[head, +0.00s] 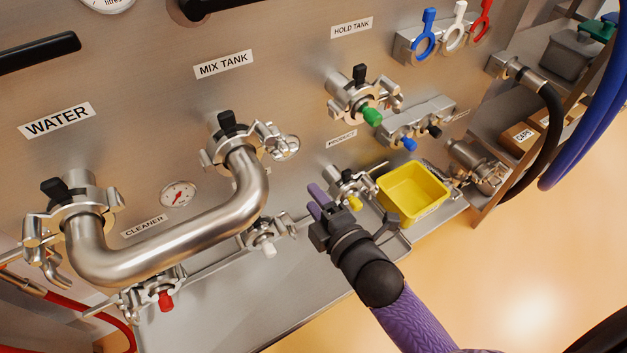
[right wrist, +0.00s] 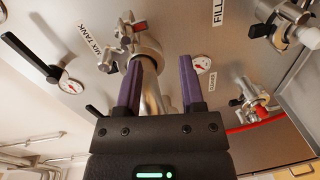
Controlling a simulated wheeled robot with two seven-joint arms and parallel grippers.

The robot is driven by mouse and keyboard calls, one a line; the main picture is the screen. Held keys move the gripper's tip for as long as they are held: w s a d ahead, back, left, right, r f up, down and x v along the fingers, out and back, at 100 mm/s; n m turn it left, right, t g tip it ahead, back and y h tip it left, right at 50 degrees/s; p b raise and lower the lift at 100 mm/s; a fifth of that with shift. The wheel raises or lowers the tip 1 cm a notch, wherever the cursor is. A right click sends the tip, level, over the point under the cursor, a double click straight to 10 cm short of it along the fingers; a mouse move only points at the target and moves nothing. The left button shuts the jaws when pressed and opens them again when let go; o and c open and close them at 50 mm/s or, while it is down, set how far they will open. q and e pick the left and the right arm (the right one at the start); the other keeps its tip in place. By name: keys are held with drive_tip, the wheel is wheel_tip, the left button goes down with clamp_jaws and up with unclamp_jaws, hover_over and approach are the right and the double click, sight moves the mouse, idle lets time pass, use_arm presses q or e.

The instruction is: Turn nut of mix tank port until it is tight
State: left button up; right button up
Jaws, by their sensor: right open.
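The mix tank port (head: 215,157) is on the steel panel below the MIX TANK label (head: 223,64). A silver clamp with a black handle surrounds it. The clamp's nut (head: 287,146) shows at its right side. A bent steel pipe (head: 165,248) joins this port and the water port. My right gripper (head: 316,203) is right of and below the nut, apart from it, with purple fingers open and empty. In the right wrist view, the open fingers (right wrist: 160,85) point toward the panel, and the pipe and port show beyond them. My left gripper is not in view.
A yellow bin (head: 412,213) stands right of my right gripper. Small valves with yellow (head: 355,203) and white (head: 268,248) knobs flank the gripper. The hold tank port (head: 352,97) is above right. A steel tray (head: 230,310) runs below the panel.

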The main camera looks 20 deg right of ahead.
sight(288, 155)
drive_tip(key=shift+n+t+y, duration=0.3)
drive_tip(key=shift+n+t, duration=0.2)
drive_tip(key=shift+n, duration=0.2)
drive_tip(key=w+a+r+b, duration=0.1)
drive_tip(key=w, duration=0.1)
drive_tip(key=w+r+b, duration=0.1)
drive_tip(key=w, duration=0.2)
drive_tip(key=w+a+r, duration=0.1)
drive_tip(key=w+r, duration=0.1)
drive_tip(key=w, duration=0.1)
drive_tip(key=shift+w+a+b, duration=0.1)
drive_tip(key=shift+a+b, duration=0.2)
drive_tip(key=shift+b, duration=0.1)
drive_tip(key=shift+w+a, duration=0.1)
drive_tip(key=shift+w, duration=0.25)
clamp_jaws()
